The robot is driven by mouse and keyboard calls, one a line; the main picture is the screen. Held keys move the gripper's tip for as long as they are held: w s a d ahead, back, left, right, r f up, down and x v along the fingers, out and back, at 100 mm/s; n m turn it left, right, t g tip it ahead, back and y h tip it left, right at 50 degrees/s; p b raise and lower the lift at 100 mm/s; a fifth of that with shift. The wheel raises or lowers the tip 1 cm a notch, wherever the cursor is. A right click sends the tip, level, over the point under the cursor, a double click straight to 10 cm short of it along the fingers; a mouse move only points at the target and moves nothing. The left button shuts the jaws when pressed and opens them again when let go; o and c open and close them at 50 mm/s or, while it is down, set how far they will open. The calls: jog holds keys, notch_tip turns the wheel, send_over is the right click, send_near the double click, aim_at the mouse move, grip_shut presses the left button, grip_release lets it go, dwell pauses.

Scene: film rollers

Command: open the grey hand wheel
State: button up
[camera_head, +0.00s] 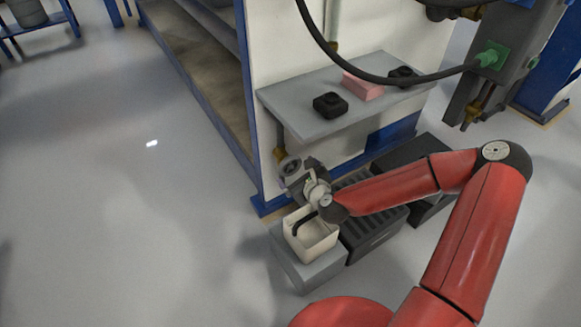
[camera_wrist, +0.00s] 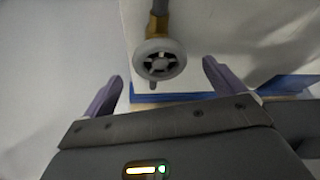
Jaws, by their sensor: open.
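The grey hand wheel (camera_wrist: 146,70) is a small round spoked wheel on a brass-coloured fitting, seen nearly face-on in the wrist view. It also shows in the head view (camera_head: 290,166), low by the corner of the white cabinet, partly crowded by my gripper. My gripper (camera_wrist: 161,72) is open, its two purple-grey fingers to the left and right of the wheel in the wrist view. Both fingers stand apart from the wheel with clear gaps. The jaws hold nothing. In the head view my gripper (camera_head: 312,184) is close to the wheel, its fingers hard to make out.
Below the gripper, a cream open box (camera_head: 318,251) sits on a grey block (camera_head: 296,270). Dark slotted crates (camera_head: 371,238) stand to the right. A grey shelf (camera_head: 300,121) with black knobs and a pink block juts out above.

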aim_at(291, 168)
jog(key=x, duration=0.5)
jog(key=shift+w+a+f, duration=0.1)
jog(key=shift+w, duration=0.1)
jog(key=c, duration=1)
jog(key=shift+o, duration=0.2)
jog(key=n+b, duration=0.1)
jog(key=n+t+h+b, duration=0.1)
jog(key=shift+s+a+f+b, duration=0.1)
jog(key=shift+a+f+b, duration=0.1)
jog(key=shift+f+b, duration=0.15)
jog(key=shift+d+r+n+t+b, duration=0.1)
jog(key=shift+r+n+t+b, duration=0.15)
jog(key=shift+n, duration=0.35)
jog(key=o, duration=1)
jog(key=shift+c, duration=0.2)
